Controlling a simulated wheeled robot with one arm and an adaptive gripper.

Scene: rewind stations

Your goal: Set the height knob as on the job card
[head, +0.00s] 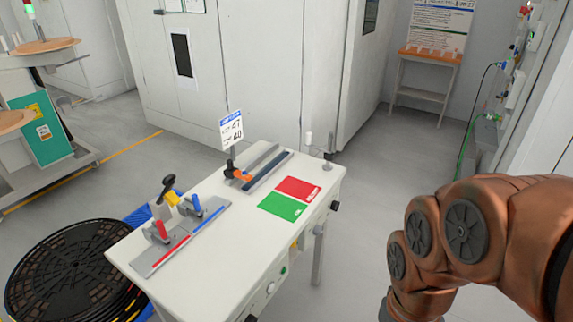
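The job card (231,130) is a white sign with a blue header on a post at the back of the white table. Its large numbers look like 41 above 40; the small words beside them are too small to read. Several knobs sit along the table's right and front side: a black one (334,206) near the far corner and a pale one (270,287) nearer. I cannot tell which is the height knob, and no dial marks can be read. My gripper is out of view; only my copper-coloured arm shows at the lower right.
The white table (225,212) bears a red mat (298,188), a green mat (283,207) and metal rail fixtures (182,235) with red and blue parts. Black reels (72,270) lie on the floor at left. Floor right of the table is clear up to my arm.

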